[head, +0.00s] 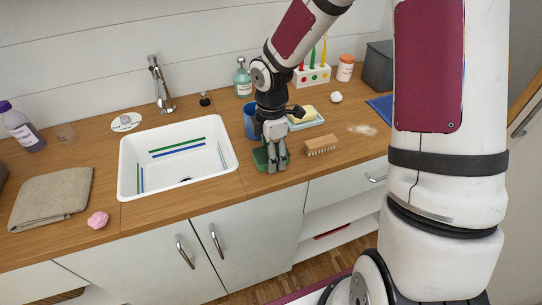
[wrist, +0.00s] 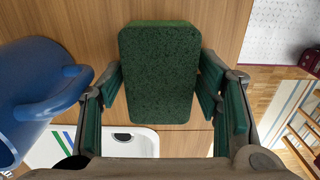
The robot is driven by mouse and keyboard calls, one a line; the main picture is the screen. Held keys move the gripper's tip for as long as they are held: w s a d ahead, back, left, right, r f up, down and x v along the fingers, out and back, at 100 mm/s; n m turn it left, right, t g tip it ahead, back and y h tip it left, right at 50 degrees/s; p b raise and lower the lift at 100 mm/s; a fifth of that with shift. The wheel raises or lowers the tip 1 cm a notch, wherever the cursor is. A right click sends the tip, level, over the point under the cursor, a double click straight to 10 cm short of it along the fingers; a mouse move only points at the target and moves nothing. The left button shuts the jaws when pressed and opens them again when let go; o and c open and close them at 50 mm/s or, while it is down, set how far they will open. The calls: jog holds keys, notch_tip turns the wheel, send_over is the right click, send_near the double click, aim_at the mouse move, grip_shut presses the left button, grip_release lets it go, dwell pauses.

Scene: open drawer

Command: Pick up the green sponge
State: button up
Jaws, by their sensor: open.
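The green sponge (wrist: 158,72) is a dark green rounded block lying on the wooden counter, large in the wrist view. In the head view the sponge (head: 261,158) is partly hidden behind my gripper, at the right of the sink. My gripper (head: 272,166) points down at it. In the wrist view my gripper (wrist: 160,92) is open, with a finger on each side of the sponge. Small gaps seem to remain between the fingers and the sponge, though contact low down cannot be told.
A blue mug (wrist: 38,92) stands close beside the left finger; the mug (head: 249,121) also shows behind my gripper. A wooden brush (head: 321,146) lies to the right. The white sink (head: 127,172) is left.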

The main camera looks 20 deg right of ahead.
jog(key=c, duration=0.5)
jog(key=shift+r, duration=0.5)
notch_tip(320, 180, up, 3)
jog(key=shift+s+f+p, duration=0.1)
jog(key=shift+s+p, duration=0.05)
jog(key=shift+p, duration=0.2)
jog(key=s+a, duration=0.1)
jog(key=s, duration=0.4)
jog(key=s+a+p, duration=0.1)
jog(key=s, duration=0.4)
jog(key=s+r+p, duration=0.1)
jog(key=s, duration=0.4)
jog(key=shift+s+a+r, duration=0.1)
jog(key=shift+s+a, duration=0.1)
jog(key=shift+a, duration=0.2)
jog(key=shift+o, duration=0.4)
